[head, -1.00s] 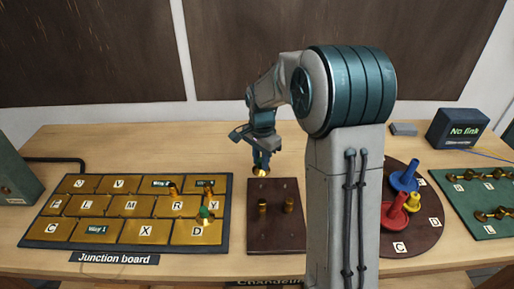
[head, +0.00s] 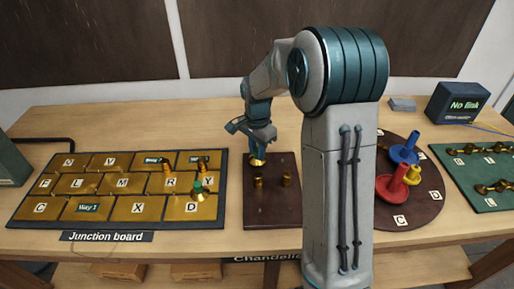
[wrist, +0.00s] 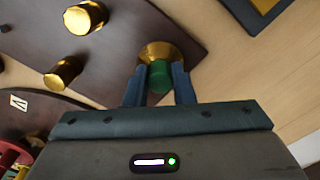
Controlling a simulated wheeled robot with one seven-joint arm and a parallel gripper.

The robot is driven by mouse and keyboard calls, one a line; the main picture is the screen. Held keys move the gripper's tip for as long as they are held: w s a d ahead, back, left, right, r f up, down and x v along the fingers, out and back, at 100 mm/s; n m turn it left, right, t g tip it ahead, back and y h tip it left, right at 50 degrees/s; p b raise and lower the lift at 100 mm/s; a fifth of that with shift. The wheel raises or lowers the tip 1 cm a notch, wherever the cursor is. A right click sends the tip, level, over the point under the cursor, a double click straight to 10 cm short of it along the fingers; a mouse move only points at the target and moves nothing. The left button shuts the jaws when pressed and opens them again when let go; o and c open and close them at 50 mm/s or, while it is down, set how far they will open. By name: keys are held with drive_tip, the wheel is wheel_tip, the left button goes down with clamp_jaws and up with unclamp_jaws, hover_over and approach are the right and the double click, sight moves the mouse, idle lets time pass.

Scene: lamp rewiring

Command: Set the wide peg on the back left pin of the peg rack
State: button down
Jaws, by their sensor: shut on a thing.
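The dark brown board with brass pins (head: 272,211), which looks like the peg rack, stands in the middle of the table. My gripper (head: 258,150) is shut on the green stem of a peg with a wide brass flange (wrist: 168,51), probably the wide peg. It hangs over the board's back left corner in the head view. The flange hides what is under it, so I cannot tell whether it touches a pin. Two brass posts (head: 258,181) (head: 286,180) stand in front of and to the right of it.
The junction board (head: 118,208) lies to the left, with a green-topped peg (head: 197,188) and brass pieces on it. A round brown board (head: 428,205) with blue, red and yellow pieces is to the right. The table behind the rack is clear.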

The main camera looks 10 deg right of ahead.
drive_tip(key=shift+f+b, duration=0.45)
drive_tip(key=shift+f, duration=0.15)
idle(0.3)
drive_tip(key=c, duration=1.1)
unclamp_jaws()
drive_tip(key=shift+c, duration=0.2)
drive_tip(key=shift+r, duration=0.15)
wheel_tip(320, 180, up, 14)
drive_tip(key=shift+f, duration=0.2)
drive_tip(key=s+f+n+t, duration=0.1)
drive_tip(key=s+n, duration=0.4)
drive_tip(key=s, duration=0.7)
drive_tip(key=s+f+n+t, duration=0.2)
drive_tip(key=s+n, duration=0.4)
drive_tip(key=s, duration=0.7)
drive_tip(key=shift+f+n, duration=0.25)
drive_tip(key=shift+n, duration=0.05)
